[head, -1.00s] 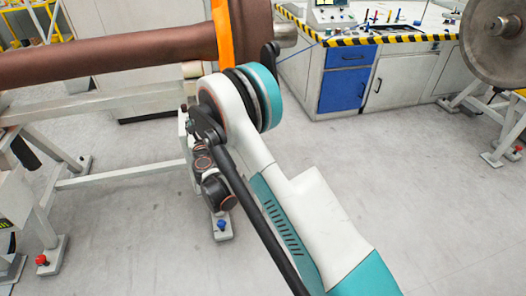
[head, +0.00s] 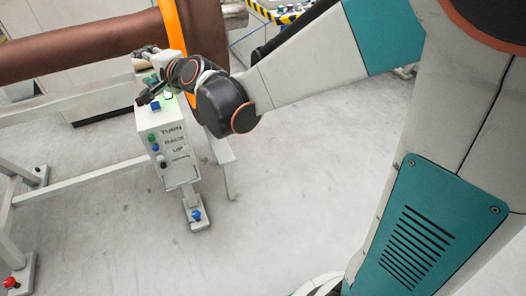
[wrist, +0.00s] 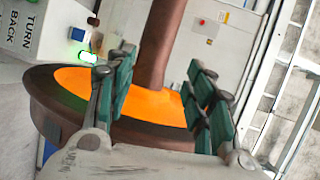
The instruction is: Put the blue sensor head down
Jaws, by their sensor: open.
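A small blue block (head: 155,105), which looks like the blue sensor head, sits on top of the white control box (head: 172,145). It also shows in the wrist view (wrist: 77,33), beside a lit green lamp (wrist: 88,57). My gripper (head: 145,76) is above the box top, close to the block. In the wrist view my gripper (wrist: 160,60) has its green-padded fingers wide apart with nothing held between them. The block lies outside the fingers, to their left in that view. The exact gap between block and fingers cannot be told.
The brown axle (head: 90,50) with an orange ring (head: 175,25) lies right behind my gripper; both fill the wrist view's middle. White frame rails (head: 80,183) stand at left. The floor (head: 285,190) in front is clear.

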